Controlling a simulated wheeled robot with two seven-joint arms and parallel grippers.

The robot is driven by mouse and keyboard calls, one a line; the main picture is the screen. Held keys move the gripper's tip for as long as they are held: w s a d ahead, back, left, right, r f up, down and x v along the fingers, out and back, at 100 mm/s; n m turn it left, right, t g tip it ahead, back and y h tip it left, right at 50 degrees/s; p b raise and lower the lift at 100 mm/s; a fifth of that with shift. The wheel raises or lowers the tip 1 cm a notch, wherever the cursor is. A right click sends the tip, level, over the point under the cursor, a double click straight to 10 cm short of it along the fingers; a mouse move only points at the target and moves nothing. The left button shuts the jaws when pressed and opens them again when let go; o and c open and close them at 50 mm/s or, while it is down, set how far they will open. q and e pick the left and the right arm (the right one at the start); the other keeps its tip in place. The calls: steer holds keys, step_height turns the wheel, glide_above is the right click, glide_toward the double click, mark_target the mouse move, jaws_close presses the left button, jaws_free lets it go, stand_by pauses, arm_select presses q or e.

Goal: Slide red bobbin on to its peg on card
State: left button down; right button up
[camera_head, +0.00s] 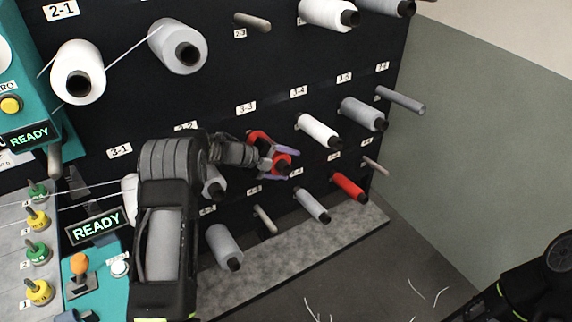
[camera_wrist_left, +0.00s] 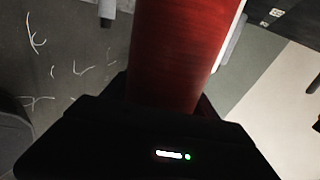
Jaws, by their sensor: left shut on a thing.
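The red bobbin (camera_head: 257,137) is in the middle of the black card in the head view, just below the 3-3 label. My left gripper (camera_head: 275,163) is shut on it, with fingers on either side of its near end. The bobbin fills the upper middle of the left wrist view (camera_wrist_left: 180,55). The peg under the 3-3 label is hidden behind the bobbin and gripper, so I cannot tell how far the bobbin is on it. My right gripper is not in view; part of my right arm shows at the lower right.
The card (camera_head: 225,85) carries several white and grey bobbins. A second red bobbin (camera_head: 348,186) sits low on the right. Bare pegs show at the top (camera_head: 253,21), right (camera_head: 400,100) and bottom (camera_head: 265,219). A teal panel (camera_head: 100,262) stands at left. Thread scraps lie on the floor.

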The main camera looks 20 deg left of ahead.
arm_select(q)
steer(key=shift+w+a, duration=0.15)
steer(key=shift+a, duration=0.05)
steer(key=shift+w+a, duration=0.1)
steer(key=shift+c, duration=2.1)
jaws_free()
steer(key=shift+o, duration=1.3)
steer(key=shift+f, duration=0.1)
steer(key=b+v, duration=0.1)
steer(key=v, duration=0.7)
